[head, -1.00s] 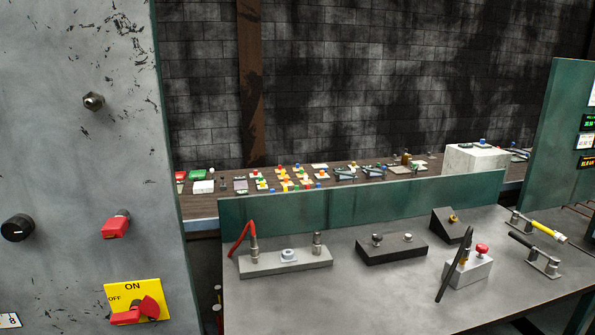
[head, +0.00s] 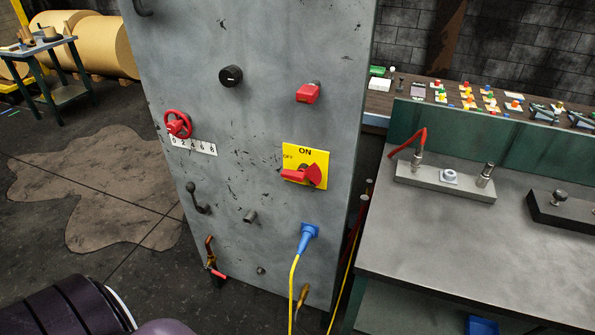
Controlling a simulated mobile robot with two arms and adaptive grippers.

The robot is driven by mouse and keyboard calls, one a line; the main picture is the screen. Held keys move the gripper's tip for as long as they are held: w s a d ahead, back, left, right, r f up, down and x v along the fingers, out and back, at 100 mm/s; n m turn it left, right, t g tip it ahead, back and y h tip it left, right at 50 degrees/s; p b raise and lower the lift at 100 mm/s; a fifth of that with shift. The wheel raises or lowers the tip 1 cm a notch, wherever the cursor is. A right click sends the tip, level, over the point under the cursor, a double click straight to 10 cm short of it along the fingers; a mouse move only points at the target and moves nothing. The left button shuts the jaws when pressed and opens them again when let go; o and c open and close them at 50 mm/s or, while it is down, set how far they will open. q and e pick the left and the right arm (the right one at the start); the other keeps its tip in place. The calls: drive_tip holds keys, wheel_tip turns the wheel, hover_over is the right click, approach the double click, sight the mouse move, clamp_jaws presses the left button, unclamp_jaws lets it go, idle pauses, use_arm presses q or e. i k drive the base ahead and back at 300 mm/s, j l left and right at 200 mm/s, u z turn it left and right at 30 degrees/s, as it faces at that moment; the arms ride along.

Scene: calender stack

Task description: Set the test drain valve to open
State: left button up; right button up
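No label in view names the test drain valve, so I cannot tell for certain which part it is. On the grey cabinet (head: 265,130) in the head view, a small copper-coloured fitting with a red handle (head: 214,262) sits low at the left; its setting is too small to tell. A red handwheel (head: 177,124) is above it, beside a white number scale (head: 194,146). A red rotary switch (head: 303,174) sits on a yellow ON/OFF plate (head: 318,156). Neither of my grippers is in view.
The cabinet also carries a black knob (head: 231,76), a red part (head: 308,93) and a blue plug (head: 308,236) with a yellow cable. A grey-topped bench (head: 450,235) stands close at the right. Left of the cabinet the floor (head: 60,235) is open, with a brown stain.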

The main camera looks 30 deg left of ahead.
sight(206, 267)
drive_tip(key=i+j+u, duration=0.1)
drive_tip(key=u, duration=0.65)
